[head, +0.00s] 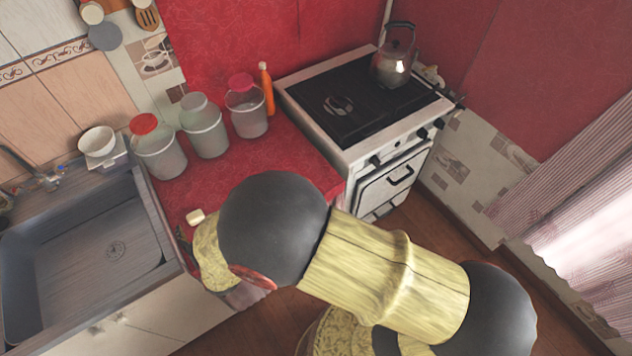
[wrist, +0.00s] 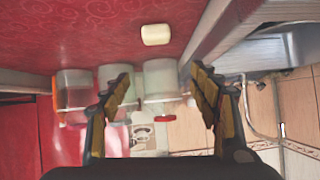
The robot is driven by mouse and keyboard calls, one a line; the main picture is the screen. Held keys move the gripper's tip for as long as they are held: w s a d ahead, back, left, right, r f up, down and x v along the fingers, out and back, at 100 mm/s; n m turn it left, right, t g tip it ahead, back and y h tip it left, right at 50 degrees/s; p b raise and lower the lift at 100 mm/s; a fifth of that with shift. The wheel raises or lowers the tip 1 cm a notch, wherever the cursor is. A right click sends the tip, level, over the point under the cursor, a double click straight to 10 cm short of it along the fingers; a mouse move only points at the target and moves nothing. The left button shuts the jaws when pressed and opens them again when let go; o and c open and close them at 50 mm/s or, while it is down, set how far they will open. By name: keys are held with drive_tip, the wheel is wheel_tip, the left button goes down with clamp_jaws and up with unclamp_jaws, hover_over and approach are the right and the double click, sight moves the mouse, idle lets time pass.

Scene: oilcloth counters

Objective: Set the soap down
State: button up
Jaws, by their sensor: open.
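The soap (head: 195,216), a small cream block, lies on the red oilcloth counter (head: 240,165) near its front, close to the sink side. In the wrist view the soap (wrist: 155,34) rests on the red surface, beyond the fingertips and apart from them. My gripper (wrist: 160,80) is open, with nothing between its two fingers. In the head view my arm hides the fingers, and the soap shows just beside the arm's end.
Three glass jars (head: 204,128) and an orange bottle (head: 267,90) stand along the back of the counter. A sink (head: 85,250) with a white bowl (head: 97,141) behind it is at left. A stove (head: 360,105) with a kettle (head: 394,65) is at right. Red cloth around the soap is clear.

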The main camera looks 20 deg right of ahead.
drive_tip(key=w+d+r+g, duration=0.1)
drive_tip(key=d+r, duration=0.5)
drive_tip(key=r, duration=0.5)
drive_tip(key=w+d+r+g, duration=0.1)
drive_tip(key=d+r, duration=0.5)
drive_tip(key=r, duration=0.5)
drive_tip(key=s+d+r+m+g, duration=0.1)
drive_tip(key=s+d+r, duration=0.6)
drive_tip(key=d, duration=0.4)
drive_tip(key=s+d+r+m+g+h+b, duration=0.1)
drive_tip(key=s+d+g+h, duration=0.1)
drive_tip(key=s+d, duration=1)
drive_tip(key=shift+s+d+h+b, duration=0.35)
drive_tip(key=shift+s+h, duration=0.35)
drive_tip(key=shift+s, duration=1.05)
drive_tip(key=shift+r, duration=0.25)
drive_tip(key=shift+c, duration=0.3)
